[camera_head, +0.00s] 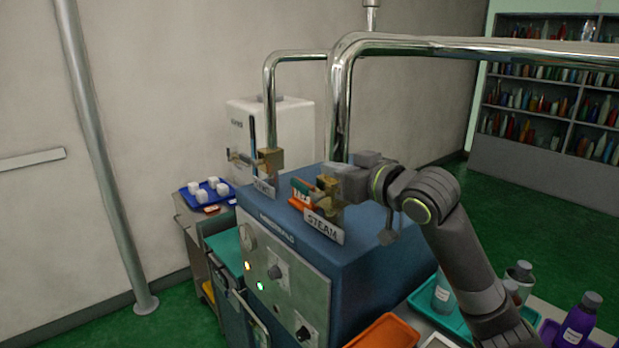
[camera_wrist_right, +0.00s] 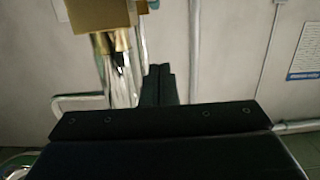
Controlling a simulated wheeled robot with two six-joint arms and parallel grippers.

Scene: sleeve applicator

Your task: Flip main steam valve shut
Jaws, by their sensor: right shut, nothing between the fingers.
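The main steam valve is a brass body (camera_head: 328,190) at the foot of a thick chrome pipe, above a "STEAM" plate (camera_head: 324,228) on the blue machine. Its orange-red lever (camera_head: 300,203) sticks out to the left in the head view, roughly level and across the upright pipe. My right gripper (camera_head: 327,178) is right at the valve, partly covering it. In the right wrist view its fingers (camera_wrist_right: 158,85) are together and empty, with a brass block (camera_wrist_right: 102,14) and shiny pipe beyond them to the upper left. I cannot tell whether the fingers touch the lever. My left gripper is not in view.
A second brass valve (camera_head: 270,160) with its own plate stands left on a thinner pipe. The blue machine (camera_head: 370,235) has knobs and lights in front. A blue tray (camera_head: 190,200) with white cups is at left; bottles (camera_head: 580,318) and an orange tray (camera_head: 385,333) are at lower right.

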